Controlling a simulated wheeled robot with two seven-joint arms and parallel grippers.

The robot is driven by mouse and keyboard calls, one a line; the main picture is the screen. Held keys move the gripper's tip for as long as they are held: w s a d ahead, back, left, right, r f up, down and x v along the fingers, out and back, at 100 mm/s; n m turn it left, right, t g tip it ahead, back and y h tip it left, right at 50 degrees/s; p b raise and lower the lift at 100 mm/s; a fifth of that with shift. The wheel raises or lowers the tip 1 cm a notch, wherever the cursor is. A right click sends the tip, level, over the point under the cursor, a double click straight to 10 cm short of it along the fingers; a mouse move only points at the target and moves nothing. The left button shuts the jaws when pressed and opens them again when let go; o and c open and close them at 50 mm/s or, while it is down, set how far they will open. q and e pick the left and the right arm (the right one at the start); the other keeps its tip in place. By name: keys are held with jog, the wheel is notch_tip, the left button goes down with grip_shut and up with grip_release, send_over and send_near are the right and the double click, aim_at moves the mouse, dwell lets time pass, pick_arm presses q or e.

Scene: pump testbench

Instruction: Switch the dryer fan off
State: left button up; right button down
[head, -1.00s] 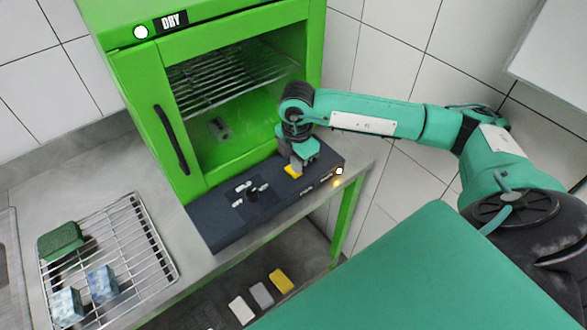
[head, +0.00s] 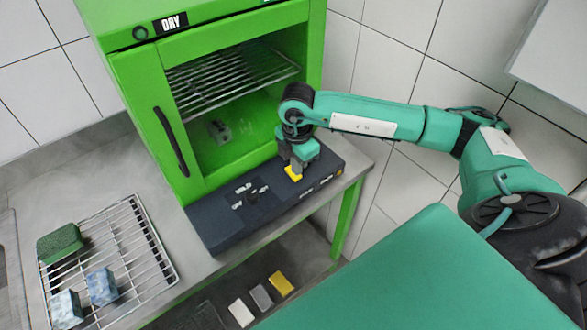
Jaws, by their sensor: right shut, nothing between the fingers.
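The green dryer cabinet (head: 150,90) stands on the bench with a "DRY" label (head: 170,22) at its top. The round lamp (head: 140,33) beside the label is dark. A dark control panel (head: 215,232) lies in front of the cabinet. It has a knob or dial area (head: 250,194) in the middle and a yellow button (head: 293,173) toward its right end. My right gripper (head: 295,168) is shut and empty, pointing down at the yellow button, touching it or just above it. The small lamp (head: 339,173) at the panel's right end is not lit white. My left gripper is not in view.
Yellow, grey and white pieces (head: 281,284) lie below the bench edge. A tiled wall (head: 385,40) is behind.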

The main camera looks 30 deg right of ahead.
notch_tip(320, 180, up, 6)
jog(key=p, duration=0.3)
dwell(0.3)
jog(key=shift+f, duration=0.1)
dwell(0.3)
